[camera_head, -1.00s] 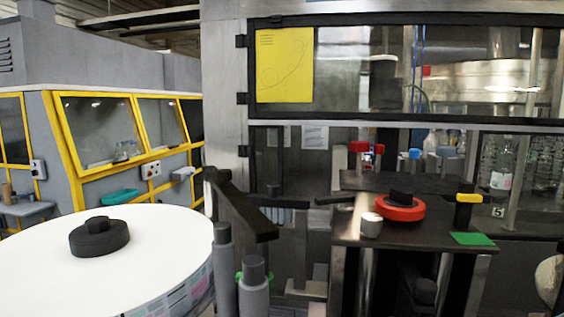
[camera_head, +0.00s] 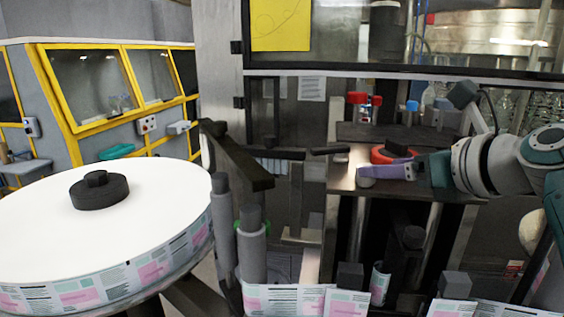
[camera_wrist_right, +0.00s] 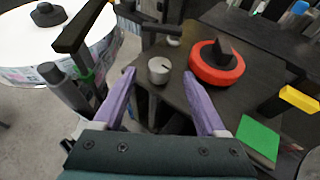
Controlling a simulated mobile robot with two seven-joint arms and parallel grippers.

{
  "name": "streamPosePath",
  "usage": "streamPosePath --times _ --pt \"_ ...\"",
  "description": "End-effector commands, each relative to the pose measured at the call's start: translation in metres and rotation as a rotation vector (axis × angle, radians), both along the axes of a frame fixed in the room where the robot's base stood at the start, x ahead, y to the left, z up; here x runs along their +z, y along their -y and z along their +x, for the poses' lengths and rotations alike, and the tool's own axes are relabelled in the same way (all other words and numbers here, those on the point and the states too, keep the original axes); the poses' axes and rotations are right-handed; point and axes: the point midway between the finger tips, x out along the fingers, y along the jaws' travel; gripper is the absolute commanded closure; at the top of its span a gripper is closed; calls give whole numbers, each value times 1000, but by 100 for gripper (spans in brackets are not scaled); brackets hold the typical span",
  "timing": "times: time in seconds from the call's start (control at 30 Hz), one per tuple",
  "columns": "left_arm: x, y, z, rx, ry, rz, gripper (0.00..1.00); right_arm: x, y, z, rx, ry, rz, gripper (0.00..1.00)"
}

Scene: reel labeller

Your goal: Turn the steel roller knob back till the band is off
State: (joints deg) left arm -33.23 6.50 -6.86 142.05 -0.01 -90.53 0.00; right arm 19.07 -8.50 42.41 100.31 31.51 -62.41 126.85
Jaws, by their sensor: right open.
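The steel roller knob (camera_wrist_right: 160,70) is a small silver cylinder with a dark line on its top. It stands on the dark machine plate (camera_wrist_right: 190,98), left of the red dial. My right gripper (camera_head: 388,171) has purple fingers and is open. In the right wrist view its fingertips lie either side of the knob in the picture, with gaps; I cannot tell whether they are down at its height. In the head view the fingers largely cover the knob. A printed label band (camera_head: 345,303) shows at the bottom. My left gripper is not in view.
A red dial (camera_wrist_right: 216,68) with a black grip stands close right of the knob. A green pad (camera_wrist_right: 258,138) and yellow handle (camera_wrist_right: 300,98) lie farther right. A black arm (camera_head: 235,165) and grey rollers (camera_head: 252,250) stand left, beside the large white reel (camera_head: 150,225).

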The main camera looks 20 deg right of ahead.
Motion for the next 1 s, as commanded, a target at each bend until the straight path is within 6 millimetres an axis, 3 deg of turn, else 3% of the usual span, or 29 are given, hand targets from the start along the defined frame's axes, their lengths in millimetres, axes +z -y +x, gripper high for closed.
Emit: streamPosePath --times 0.33,0.8,1.0 --pt "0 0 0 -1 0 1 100 -18 -2 44 2 -1 -3 26" --pt "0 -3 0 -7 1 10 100 -22 -3 52 2 -2 -5 26" --pt "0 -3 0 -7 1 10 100 -22 -3 52 2 -2 -5 48"
